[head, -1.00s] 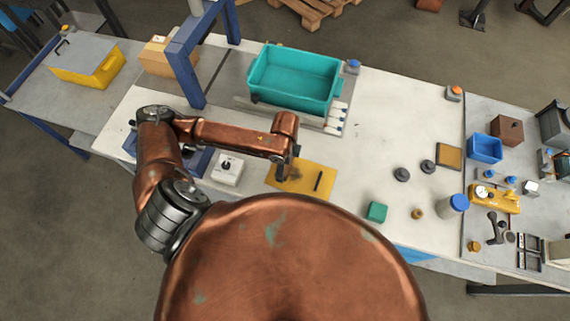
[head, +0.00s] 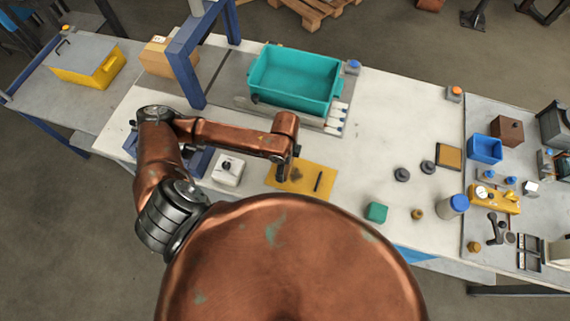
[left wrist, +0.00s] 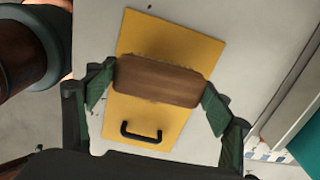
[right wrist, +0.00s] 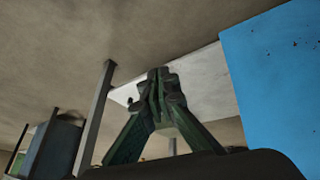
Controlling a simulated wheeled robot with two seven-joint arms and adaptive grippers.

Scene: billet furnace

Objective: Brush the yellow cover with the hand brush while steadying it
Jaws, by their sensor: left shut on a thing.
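The flat yellow cover (head: 326,172) lies on the pale bench, with a black bar handle and a dark patch on it. My left gripper (head: 284,172) is over its left part. In the left wrist view, the green-padded fingers of that gripper (left wrist: 158,98) are shut on the ends of the hand brush (left wrist: 157,82), a brown wooden block. The brush is across the yellow cover (left wrist: 175,40); its underside is hidden, so contact is unclear. The handle is clear of the brush. My right gripper (right wrist: 158,88) is shut and empty, away from the cover.
A white block with a black knob (head: 228,169) stands left of the cover. A teal bin (head: 295,78) is behind it. A green block (head: 377,212) and dark discs (head: 401,174) are to the right. A blue panel (right wrist: 280,75) is close to my right gripper.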

